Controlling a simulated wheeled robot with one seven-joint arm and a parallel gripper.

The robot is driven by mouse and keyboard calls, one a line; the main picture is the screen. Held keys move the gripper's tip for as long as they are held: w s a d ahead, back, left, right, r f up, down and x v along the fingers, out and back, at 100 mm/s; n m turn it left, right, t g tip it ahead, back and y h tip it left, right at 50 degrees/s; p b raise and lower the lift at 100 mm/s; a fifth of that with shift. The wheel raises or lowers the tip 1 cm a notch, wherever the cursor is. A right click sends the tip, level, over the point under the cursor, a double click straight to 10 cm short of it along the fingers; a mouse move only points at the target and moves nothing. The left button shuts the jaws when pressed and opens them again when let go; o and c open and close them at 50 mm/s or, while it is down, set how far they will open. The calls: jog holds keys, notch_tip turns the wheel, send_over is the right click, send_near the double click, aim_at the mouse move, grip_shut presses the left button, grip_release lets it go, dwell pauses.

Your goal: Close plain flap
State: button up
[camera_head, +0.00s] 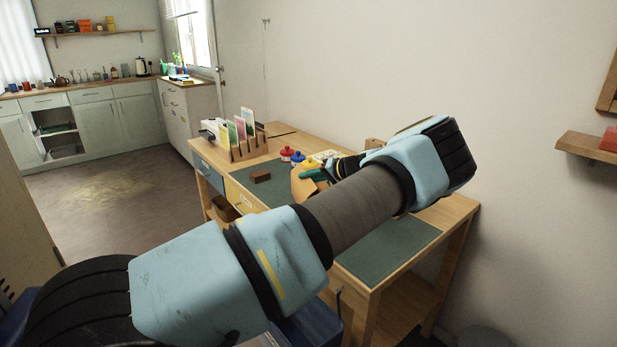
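My arm crosses the view and hides much of the desk. A tan, cardboard-like piece (303,187) shows at the left edge of my arm, over the desk, and another small tan piece (375,143) shows behind it. They may be parts of one box, but I cannot tell which part is the plain flap or how far it stands open. The end of my arm, with my gripper (314,174), points left just above the first tan piece. Dark and teal parts show there. The fingers are too small and covered to read, and contact is not clear.
The wooden desk (458,212) has green mats (390,249). A wooden rack (249,148) with coloured cards, a brown block (261,176), and red (286,154) and blue (298,157) items stand on its left part. A wall shelf (585,148) is at right. Open floor (110,205) lies left.

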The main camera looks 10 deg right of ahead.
jog(key=shift+c, duration=0.2)
grip_shut()
dwell(1.1)
